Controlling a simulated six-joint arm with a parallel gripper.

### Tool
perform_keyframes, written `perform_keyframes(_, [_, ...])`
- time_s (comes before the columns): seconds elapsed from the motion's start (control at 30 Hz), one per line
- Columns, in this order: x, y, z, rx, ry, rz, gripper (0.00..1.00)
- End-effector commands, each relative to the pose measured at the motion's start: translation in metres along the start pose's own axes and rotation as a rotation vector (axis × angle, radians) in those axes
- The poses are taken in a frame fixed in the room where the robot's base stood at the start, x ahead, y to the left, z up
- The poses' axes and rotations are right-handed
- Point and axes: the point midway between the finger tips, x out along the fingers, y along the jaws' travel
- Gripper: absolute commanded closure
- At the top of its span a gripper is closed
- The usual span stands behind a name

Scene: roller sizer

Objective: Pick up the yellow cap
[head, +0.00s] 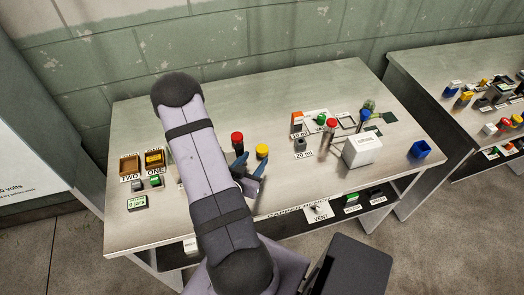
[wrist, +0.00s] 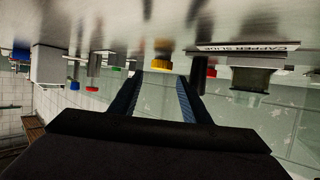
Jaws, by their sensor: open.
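The yellow cap (head: 262,150) is on the metal table just beyond my gripper (head: 251,168), right of a red-topped dark cylinder (head: 237,141). What lies beneath the cap is hard to make out. My gripper is open, its two blue fingers apart with nothing between them. In the wrist view, which shows the table upside down, the yellow cap (wrist: 162,58) lies ahead of and roughly between the fingertips of my gripper (wrist: 160,82). The fingers appear short of the cap and not touching it.
A white box (head: 362,150), a red-topped cylinder (head: 331,124) and a blue container (head: 420,150) stand to the right. Two brown trays (head: 129,165) and a green-labelled block (head: 137,203) are at the left. The table's back is clear.

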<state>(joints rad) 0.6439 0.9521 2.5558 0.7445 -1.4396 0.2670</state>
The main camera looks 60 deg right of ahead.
Motion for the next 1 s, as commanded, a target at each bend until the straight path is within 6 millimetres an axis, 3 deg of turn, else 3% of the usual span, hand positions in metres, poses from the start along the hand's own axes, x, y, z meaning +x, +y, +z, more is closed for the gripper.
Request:
perform_keyframes(0.37, [0.012,0.000,-0.001,0.000,0.001,0.001,0.57])
perform_keyframes(0.8, [0.057,-0.002,-0.001,0.000,0.000,0.003,0.57])
perform_keyframes(1.0, [0.060,-0.003,0.000,-0.001,0.000,0.000,0.57])
